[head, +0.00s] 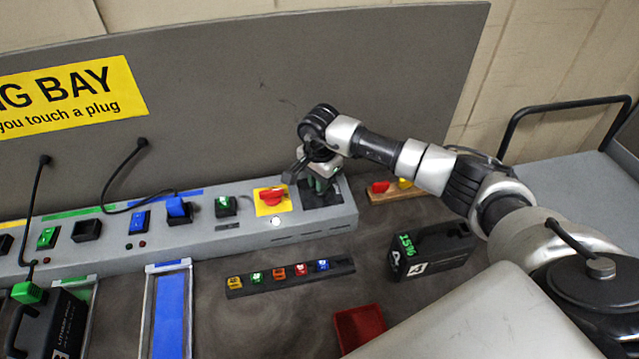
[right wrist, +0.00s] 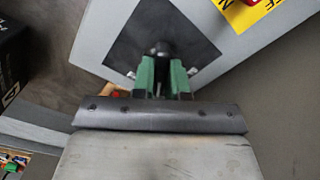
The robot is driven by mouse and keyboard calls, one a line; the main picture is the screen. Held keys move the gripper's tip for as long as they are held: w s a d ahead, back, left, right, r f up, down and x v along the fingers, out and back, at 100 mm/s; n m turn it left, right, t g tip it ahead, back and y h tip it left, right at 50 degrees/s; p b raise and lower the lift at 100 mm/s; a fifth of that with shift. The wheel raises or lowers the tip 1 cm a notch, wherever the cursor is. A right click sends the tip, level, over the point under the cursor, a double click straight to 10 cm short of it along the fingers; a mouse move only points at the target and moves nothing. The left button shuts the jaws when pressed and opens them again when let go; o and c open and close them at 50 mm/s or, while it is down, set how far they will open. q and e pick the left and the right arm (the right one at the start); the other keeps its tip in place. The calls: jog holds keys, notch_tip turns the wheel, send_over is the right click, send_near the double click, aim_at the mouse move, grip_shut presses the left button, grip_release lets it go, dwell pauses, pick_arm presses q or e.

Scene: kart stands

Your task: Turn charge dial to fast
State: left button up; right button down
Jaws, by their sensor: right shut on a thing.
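The charge dial sits on a black square plate (head: 334,198) at the right end of the grey charging console (head: 290,232). My right gripper (head: 319,184) reaches down over this plate and hides most of the dial in the head view. In the right wrist view, the green fingers of the right gripper (right wrist: 162,76) are shut on the dark dial knob (right wrist: 159,48). The plate also shows there (right wrist: 185,30), with small pale marks near the fingers. I cannot read the dial's setting. My left gripper is not in view.
A red switch (head: 271,197) on a yellow plate stands left of the dial. A black battery (head: 432,252) reading 15% stands on the table, near a red tray (head: 362,328). A strip of coloured blocks (head: 290,277) lies before the console. A grey panel (head: 240,95) rises behind.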

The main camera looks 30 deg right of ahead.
jog(key=m+b, duration=0.2)
jog(key=m, duration=0.1)
jog(key=shift+m+b, duration=0.75)
jog(key=shift+m, duration=1.05)
jog(key=shift+r, duration=0.1)
jog(key=c, duration=1.1)
grip_release()
jog(key=shift+c, duration=0.2)
jog(key=shift+r, duration=0.1)
notch_tip(320, 180, up, 11)
jog(key=b, duration=0.2)
jog(key=shift+f, duration=0.2)
jog(key=shift+s+f, duration=0.1)
